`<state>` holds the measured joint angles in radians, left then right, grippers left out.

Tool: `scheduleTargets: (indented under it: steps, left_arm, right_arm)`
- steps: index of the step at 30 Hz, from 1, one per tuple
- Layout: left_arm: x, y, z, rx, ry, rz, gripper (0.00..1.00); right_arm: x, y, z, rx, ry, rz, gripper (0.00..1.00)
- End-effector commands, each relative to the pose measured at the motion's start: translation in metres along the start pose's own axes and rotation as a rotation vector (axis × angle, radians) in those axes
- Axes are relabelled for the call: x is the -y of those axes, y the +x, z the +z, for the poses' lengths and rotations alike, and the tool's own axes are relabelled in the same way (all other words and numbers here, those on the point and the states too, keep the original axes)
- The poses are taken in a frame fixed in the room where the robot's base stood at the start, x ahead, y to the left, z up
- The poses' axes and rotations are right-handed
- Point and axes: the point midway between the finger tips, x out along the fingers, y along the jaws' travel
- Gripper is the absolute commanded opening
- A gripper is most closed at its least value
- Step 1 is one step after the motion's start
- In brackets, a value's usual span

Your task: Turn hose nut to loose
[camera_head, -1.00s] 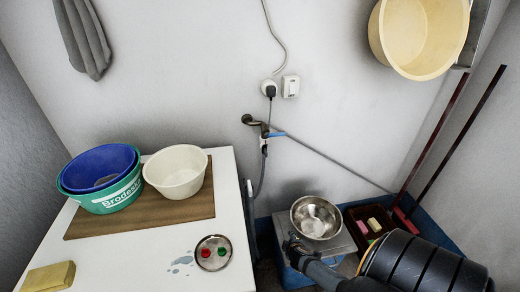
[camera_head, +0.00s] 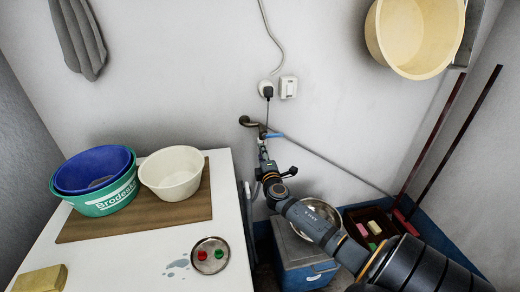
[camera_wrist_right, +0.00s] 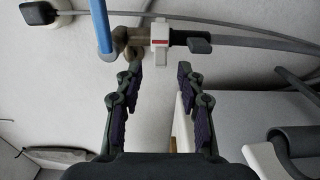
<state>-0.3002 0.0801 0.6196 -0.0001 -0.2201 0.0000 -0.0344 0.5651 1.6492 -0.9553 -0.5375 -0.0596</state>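The tap (camera_head: 252,122) sticks out of the back wall, with a blue lever (camera_head: 275,135) on its right. In the right wrist view, a white fitting with a red band (camera_wrist_right: 160,38), which looks like the hose nut, sits on the tap between the blue lever (camera_wrist_right: 103,28) and a dark grey hose end (camera_wrist_right: 199,45). My right gripper (camera_wrist_right: 161,68) is open and empty, with its fingertips just short of the fitting. In the head view, my right gripper (camera_head: 263,152) is directly below the tap and covers most of the fitting. My left gripper is not in view.
The white washing machine top (camera_head: 130,262) at left carries a white bowl (camera_head: 172,174) and blue and green basins (camera_head: 95,170). A metal bowl (camera_head: 325,212) on a blue box (camera_head: 303,270) is partly behind my arm. A grey hose (camera_head: 330,160) runs right along the wall.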

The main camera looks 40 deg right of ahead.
Motion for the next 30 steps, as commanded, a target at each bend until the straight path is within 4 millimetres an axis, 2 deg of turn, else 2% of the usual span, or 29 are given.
scheduleTargets:
  steps: [3, 6, 16, 17, 25, 30]
  left_arm:
    - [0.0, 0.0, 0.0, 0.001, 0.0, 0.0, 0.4]
    - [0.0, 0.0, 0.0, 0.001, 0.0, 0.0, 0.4]
    - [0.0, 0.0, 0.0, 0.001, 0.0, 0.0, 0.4]
    - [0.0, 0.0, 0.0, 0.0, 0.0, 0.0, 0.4]
    - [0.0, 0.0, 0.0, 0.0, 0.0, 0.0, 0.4]
    - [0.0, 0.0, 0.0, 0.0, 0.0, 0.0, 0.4]
  right_arm:
    - [0.0, 0.021, 0.0, 0.001, 0.002, 0.0, 0.39]
    - [0.0, 0.032, 0.0, 0.001, 0.0, 0.0, 0.39]
    - [0.001, 0.038, 0.0, -0.001, -0.001, -0.001, 0.39]
    - [0.001, 0.038, 0.0, -0.001, 0.0, -0.002, 0.37]
    - [0.001, 0.038, 0.0, -0.001, 0.0, -0.002, 0.01]
    - [0.001, 0.038, -0.001, 0.002, 0.001, -0.001, 0.0]
